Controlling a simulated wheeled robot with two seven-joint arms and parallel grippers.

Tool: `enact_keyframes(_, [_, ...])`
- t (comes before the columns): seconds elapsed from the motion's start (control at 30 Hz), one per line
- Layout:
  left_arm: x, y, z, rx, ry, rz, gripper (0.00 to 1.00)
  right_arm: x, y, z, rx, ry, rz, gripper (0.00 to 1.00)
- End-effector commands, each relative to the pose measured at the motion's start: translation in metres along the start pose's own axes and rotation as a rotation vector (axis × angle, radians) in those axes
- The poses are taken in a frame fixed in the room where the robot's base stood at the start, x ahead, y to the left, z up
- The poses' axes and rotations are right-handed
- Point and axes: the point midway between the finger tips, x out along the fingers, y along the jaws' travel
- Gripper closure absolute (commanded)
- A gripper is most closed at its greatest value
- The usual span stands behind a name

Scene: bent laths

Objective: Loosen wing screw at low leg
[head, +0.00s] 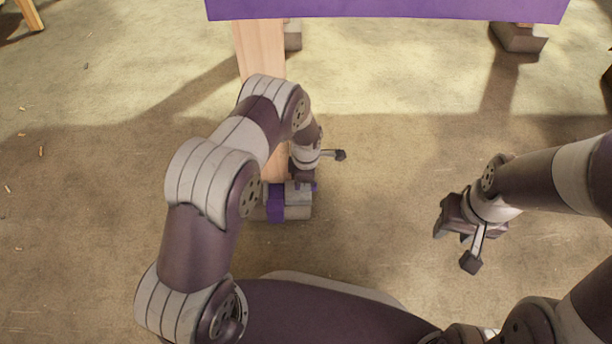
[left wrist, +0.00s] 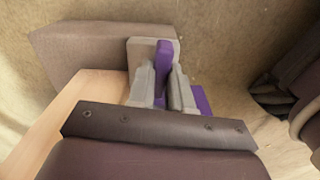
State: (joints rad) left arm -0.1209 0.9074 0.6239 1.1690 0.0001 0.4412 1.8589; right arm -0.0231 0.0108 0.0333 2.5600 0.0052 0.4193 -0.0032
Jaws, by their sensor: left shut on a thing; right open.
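The low leg is a pale wooden leg (head: 258,50) that runs down from the purple top to a grey and purple foot (head: 292,213). My left gripper (head: 302,186) is down at this foot, and my arm hides part of the leg. In the left wrist view, my left gripper (left wrist: 164,88) is shut on a purple upright tab, the wing screw (left wrist: 163,62). The wood of the leg (left wrist: 75,98) lies to the left of the fingers. My right gripper (head: 456,222) is open and empty, above the floor to the right.
A purple top (head: 390,8) spans the upper edge of the head view. Another grey foot (head: 519,38) stands below its right end. A grey block (left wrist: 80,50) is beside the fingers in the left wrist view. The floor between my grippers is clear.

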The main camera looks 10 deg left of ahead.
Motion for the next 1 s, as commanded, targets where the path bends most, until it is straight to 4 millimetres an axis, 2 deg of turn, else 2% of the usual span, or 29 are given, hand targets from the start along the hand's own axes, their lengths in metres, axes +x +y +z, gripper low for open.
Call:
enact_keyframes(0.3, [-0.0003,-0.0007,-0.0001,-0.109,0.001,-0.002,1.00,-0.0107,0.0000,-0.0012,0.000,0.000,0.000,0.57])
enact_keyframes(0.8, [0.0007,-0.0006,-0.0001,-0.131,0.000,-0.002,1.00,-0.0113,0.0000,-0.0013,0.000,0.000,0.000,0.57])
enact_keyframes(0.83, [0.0007,-0.0006,-0.0001,-0.131,0.000,-0.002,0.78,-0.0113,0.0000,-0.0013,0.000,0.000,0.000,0.57])
enact_keyframes(0.9, [0.0006,-0.0006,-0.0001,-0.130,0.000,-0.002,0.55,-0.0113,0.0000,-0.0013,0.000,0.000,0.000,0.57])
enact_keyframes(1.0, [0.0005,-0.0004,-0.0001,-0.129,0.000,-0.001,0.55,-0.0113,0.0000,-0.0013,0.000,0.000,0.000,0.57])
